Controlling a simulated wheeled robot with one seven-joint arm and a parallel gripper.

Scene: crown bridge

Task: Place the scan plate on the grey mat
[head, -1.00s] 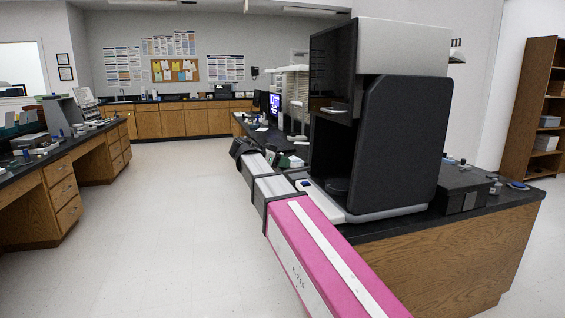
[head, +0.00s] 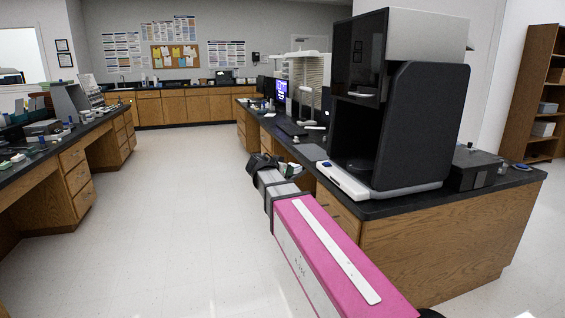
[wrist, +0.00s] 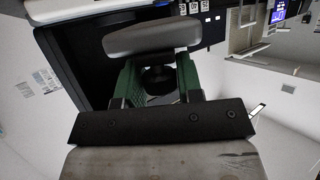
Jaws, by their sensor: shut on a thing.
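My gripper (wrist: 158,75) shows in the wrist view with two green fingers. They are closed on a smooth grey rounded slab (wrist: 152,37) at their tips, which looks like the scan plate. A dark round shape shows between the fingers; I cannot tell whether it belongs to the plate. In the head view, my gripper (head: 291,169) is small and partly hidden by my arm, at the bench's left edge near the scanner. The grey mat (head: 312,152) lies flat on the black bench top, left of the scanner and just beyond my gripper. The plate is apart from it.
The tall black and silver scanner (head: 415,125) stands on the right bench, with a white base (head: 343,182) in front. A dark box (head: 472,168) is to its right. A keyboard (head: 291,128) and monitor are farther back. The floor aisle (head: 190,190) on the left is clear.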

